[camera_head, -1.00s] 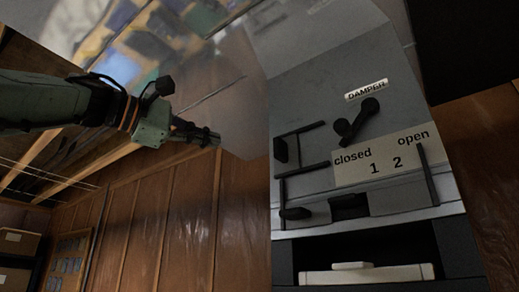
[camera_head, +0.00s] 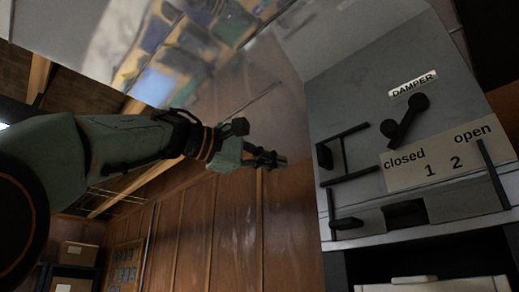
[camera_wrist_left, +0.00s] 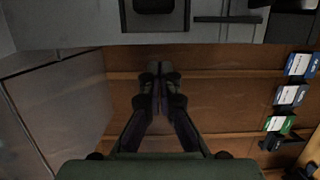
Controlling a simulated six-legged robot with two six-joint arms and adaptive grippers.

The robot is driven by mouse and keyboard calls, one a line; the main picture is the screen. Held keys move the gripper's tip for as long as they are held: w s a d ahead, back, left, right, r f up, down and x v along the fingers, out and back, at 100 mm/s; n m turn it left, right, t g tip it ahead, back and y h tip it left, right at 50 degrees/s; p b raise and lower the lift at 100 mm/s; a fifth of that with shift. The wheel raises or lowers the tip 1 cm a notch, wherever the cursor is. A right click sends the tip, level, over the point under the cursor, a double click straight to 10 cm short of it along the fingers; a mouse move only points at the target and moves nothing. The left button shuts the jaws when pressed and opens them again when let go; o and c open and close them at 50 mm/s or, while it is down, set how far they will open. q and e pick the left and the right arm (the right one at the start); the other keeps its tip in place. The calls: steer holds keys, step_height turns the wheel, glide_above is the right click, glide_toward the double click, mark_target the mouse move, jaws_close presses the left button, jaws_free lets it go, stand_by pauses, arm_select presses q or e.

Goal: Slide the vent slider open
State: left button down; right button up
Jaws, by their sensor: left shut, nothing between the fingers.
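A grey panel (camera_head: 352,95) carries a label plate (camera_head: 405,178) reading "closed", "1", "2", "open". Below it is a dark slot (camera_head: 406,213). A black knob (camera_head: 346,223) that looks like the vent slider sits left of the slot, on the "closed" side beside an upright black bar. My left gripper (camera_head: 280,162) is shut and empty, left of the panel and apart from it. In the left wrist view its fingertips (camera_wrist_left: 160,72) are together below the panel edge, with a black block (camera_wrist_left: 154,8) above; I cannot tell which part this is. My right gripper is not in view.
A DAMPER label (camera_head: 413,83) and black lever (camera_head: 404,118) are higher on the panel. Another black block (camera_head: 325,156) with bars is at its left. A shiny sheet surface (camera_head: 215,60) rises left of the panel. Wood panelling (camera_head: 230,225) lies behind.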

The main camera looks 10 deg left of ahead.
mark_target(325, 157)
arm_select(q)
steer(key=d, duration=0.6)
steer(key=shift+w, duration=0.15)
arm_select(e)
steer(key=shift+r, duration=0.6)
